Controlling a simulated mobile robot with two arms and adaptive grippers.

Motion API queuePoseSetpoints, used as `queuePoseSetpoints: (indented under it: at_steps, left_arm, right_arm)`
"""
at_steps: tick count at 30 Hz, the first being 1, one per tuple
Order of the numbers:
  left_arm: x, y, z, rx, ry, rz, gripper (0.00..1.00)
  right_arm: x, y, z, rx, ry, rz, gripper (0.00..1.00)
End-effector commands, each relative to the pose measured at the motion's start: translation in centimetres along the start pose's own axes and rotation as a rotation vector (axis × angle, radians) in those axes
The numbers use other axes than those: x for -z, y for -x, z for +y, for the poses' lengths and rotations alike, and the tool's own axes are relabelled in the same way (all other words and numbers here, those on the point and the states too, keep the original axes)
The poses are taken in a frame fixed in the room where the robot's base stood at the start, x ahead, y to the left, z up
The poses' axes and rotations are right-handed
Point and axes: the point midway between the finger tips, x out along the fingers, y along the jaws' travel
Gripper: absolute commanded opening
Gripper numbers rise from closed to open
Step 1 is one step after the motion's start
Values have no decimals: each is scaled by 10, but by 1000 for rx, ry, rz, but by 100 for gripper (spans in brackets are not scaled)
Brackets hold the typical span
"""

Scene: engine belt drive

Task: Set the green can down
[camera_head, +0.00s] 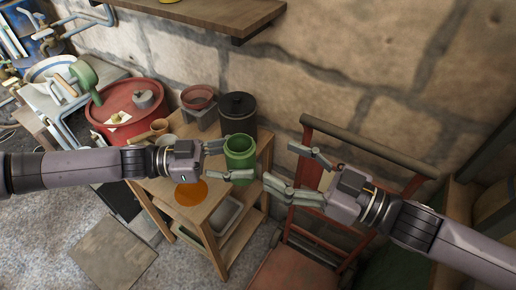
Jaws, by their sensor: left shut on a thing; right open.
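The green can (240,152) is an upright, open-topped cylinder near the right edge of the wooden table (228,224). My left gripper (238,161) comes in from the left and is shut on the can, one finger on its far side and one on its near side. Whether the can's base touches the table top cannot be told from this view. My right gripper (280,168) is open and empty, to the right of the can and past the table's edge.
An orange disc (191,192) lies at the table's front. A red drum (133,108) stands left. A shelf (215,14) hangs above.

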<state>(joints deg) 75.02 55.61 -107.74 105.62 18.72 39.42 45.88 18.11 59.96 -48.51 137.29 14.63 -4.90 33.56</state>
Motion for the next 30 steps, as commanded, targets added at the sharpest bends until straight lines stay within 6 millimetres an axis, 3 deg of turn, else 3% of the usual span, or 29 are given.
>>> queuePoseSetpoints:
  at_steps: [9,15,21,30]
  left_arm:
    - [0,0,0,0,0,1,0]
    - [1,0,0,0,0,1,0]
    - [1,0,0,0,0,1,0]
    - [0,0,0,0,0,1,0]
  right_arm:
    - [2,-61,-1,3,1,4,66]
    - [0,-89,-1,3,1,0,66]
    - [0,-101,-1,2,1,-2,66]
    - [0,-102,-1,2,2,-3,65]
